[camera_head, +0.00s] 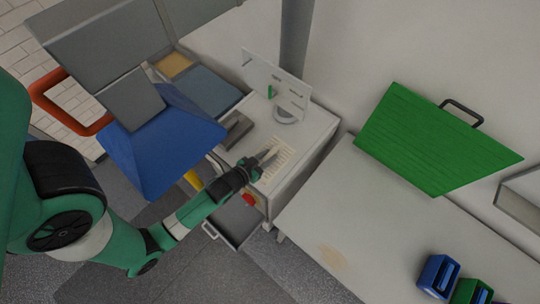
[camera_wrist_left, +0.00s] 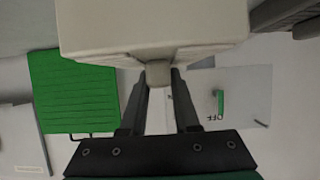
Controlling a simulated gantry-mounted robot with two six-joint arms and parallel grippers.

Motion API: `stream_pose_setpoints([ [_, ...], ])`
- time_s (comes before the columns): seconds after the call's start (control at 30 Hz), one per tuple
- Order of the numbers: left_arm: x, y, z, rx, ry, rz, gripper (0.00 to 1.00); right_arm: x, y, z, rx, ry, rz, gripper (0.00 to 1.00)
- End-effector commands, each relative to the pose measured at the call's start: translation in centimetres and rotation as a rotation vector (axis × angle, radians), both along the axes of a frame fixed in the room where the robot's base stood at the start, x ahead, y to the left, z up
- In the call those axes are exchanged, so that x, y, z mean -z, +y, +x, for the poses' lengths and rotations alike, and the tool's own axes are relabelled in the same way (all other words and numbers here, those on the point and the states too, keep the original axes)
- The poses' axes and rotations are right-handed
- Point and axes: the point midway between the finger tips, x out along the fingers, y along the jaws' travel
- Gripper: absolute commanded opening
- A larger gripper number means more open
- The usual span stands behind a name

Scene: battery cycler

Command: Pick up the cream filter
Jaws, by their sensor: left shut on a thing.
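The cream filter (camera_wrist_left: 150,28) fills the top middle of the left wrist view as a pale block with a small tab at its lower edge. My left gripper (camera_wrist_left: 160,80) is shut on that tab, with one dark finger on each side. In the head view my left gripper (camera_head: 268,157) is over the white cabinet top, near a sheet of printed lines. I cannot pick out the filter clearly in the head view. My right gripper is not in view.
A white upright panel with a green handle (camera_head: 270,92) stands behind the cabinet (camera_head: 318,125). An open grey drawer (camera_head: 232,222) is below my left arm. A green ribbed board (camera_head: 430,140) is at the right, above a pale table (camera_head: 350,220) with blue and green holders.

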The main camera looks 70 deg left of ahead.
Motion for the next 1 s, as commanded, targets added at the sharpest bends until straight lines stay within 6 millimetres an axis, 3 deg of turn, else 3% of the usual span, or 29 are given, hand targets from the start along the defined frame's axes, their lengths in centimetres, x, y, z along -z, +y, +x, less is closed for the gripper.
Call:
stream_pose_setpoints([
  [0.13,-4.6,-2.7,-2.8,0.007,0.0,0.003,0.0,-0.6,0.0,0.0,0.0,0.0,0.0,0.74],
  [0.23,-4.9,-5.4,-5.5,0.018,0.006,0.002,0.0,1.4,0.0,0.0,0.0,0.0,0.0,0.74],
  [0.4,-6.7,-7.4,-7.7,0.012,0.001,0.003,0.0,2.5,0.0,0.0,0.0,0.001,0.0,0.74],
  [0.83,-7.9,-8.4,-9.0,0.0,-0.002,0.0,0.0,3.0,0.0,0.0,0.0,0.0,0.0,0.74],
  [1.0,-7.0,-9.1,-7.5,0.028,-0.003,0.0,0.0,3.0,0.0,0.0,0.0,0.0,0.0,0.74],
])
